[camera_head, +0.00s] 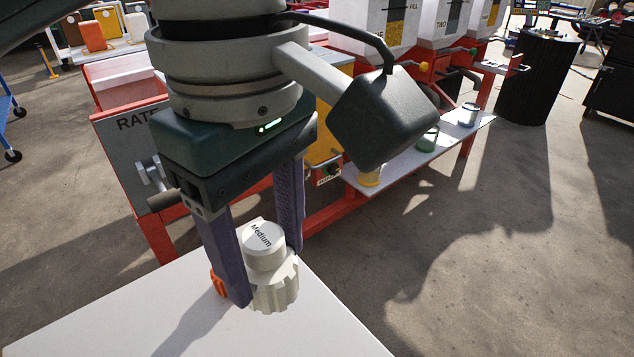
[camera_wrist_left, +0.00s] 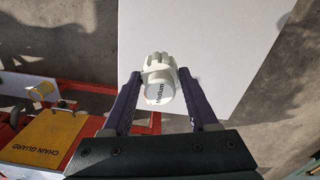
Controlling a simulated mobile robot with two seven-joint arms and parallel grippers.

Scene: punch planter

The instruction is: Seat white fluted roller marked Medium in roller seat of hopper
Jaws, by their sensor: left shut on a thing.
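The white fluted roller marked Medium (camera_head: 272,280) is upright between the fingers of my left gripper (camera_head: 268,268), which is shut on it. It is over the white table top near its far edge; I cannot tell whether it touches the top. The left wrist view also shows the roller (camera_wrist_left: 159,85) between the fingers (camera_wrist_left: 160,95). A hopper labelled RATE (camera_head: 125,150) on a red frame stands behind, partly hidden by my left arm. Its roller seat cannot be made out. My right gripper is not in view.
The white table top (camera_head: 310,325) is mostly bare. A small orange piece (camera_head: 217,285) shows behind the left finger. A white shelf (camera_head: 440,153) with several small cups runs along the red machine. A yellow chain guard (camera_wrist_left: 45,143) shows in the left wrist view.

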